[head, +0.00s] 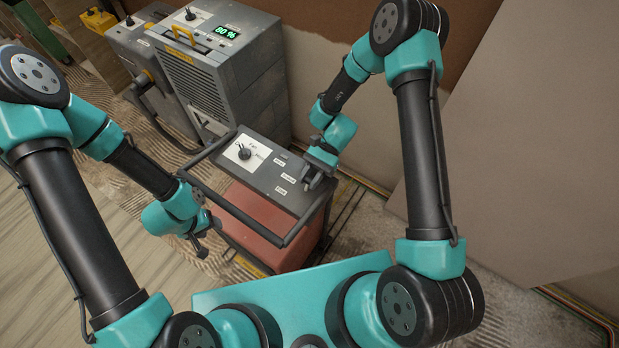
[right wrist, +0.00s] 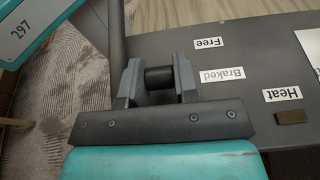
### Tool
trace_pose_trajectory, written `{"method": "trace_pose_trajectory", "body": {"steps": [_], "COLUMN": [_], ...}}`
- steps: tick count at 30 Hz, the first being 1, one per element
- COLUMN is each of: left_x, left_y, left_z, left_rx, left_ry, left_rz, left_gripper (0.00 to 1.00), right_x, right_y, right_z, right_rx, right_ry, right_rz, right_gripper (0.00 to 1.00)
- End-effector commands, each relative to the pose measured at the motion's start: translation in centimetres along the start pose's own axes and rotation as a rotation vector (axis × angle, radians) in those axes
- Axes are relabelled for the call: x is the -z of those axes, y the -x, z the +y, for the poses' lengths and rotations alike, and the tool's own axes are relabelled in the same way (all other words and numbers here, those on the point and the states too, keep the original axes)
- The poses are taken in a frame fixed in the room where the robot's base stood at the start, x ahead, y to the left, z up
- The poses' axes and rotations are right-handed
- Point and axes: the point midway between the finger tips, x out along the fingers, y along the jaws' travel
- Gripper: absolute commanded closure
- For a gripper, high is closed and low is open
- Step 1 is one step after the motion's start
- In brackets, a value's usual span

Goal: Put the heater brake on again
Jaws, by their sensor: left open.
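The heater is a low cart with a red body (head: 243,208) and a sloping dark grey panel (head: 262,184), ringed by a dark push bar. My right gripper (head: 318,172) is at the panel's right side. In the right wrist view its fingers close on both sides of a short black lever grip (right wrist: 158,77). The grip is about level with the "Braked" label (right wrist: 222,75); the "Free" label (right wrist: 210,42) is beside that. The lever's lower part is hidden by the gripper. My left gripper (head: 202,240) is open and empty, close to the push bar's left side.
A grey machine (head: 214,65) with an "80 %" display stands behind the heater, against the wall. A dial (head: 244,153) is on the panel's left. A dark lamp (right wrist: 291,117) is beside the "Heat" label. Ridged floor is open to the left.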

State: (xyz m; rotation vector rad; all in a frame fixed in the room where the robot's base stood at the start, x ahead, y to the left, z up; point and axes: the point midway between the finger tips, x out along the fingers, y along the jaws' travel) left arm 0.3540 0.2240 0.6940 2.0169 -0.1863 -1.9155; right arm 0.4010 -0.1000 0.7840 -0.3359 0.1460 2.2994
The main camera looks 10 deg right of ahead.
Motion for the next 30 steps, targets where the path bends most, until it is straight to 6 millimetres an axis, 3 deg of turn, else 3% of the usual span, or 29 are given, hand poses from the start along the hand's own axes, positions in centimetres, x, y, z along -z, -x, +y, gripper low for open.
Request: {"method": "trace_pose_trajectory", "body": {"steps": [8,19,23,30], "left_x": [0.0,0.0,0.0,0.0], "left_y": [0.0,0.0,0.0,0.0], "left_z": [0.0,0.0,0.0,0.0], "left_rx": [0.0,0.0,0.0,0.0], "left_ry": [0.0,0.0,0.0,0.0], "left_rz": [0.0,0.0,0.0,0.0], "left_gripper": [0.47,0.47,0.47,0.47], "right_x": [0.0,0.0,0.0,0.0], "right_y": [0.0,0.6,1.9,6.1], "right_z": [0.0,0.0,0.0,0.0], "right_rx": [0.0,0.001,0.002,0.003], "right_ry": [-0.001,0.001,0.003,0.001], "right_rz": [0.001,0.001,0.002,0.003], "right_gripper": [0.47,0.47,0.47,0.47]}}
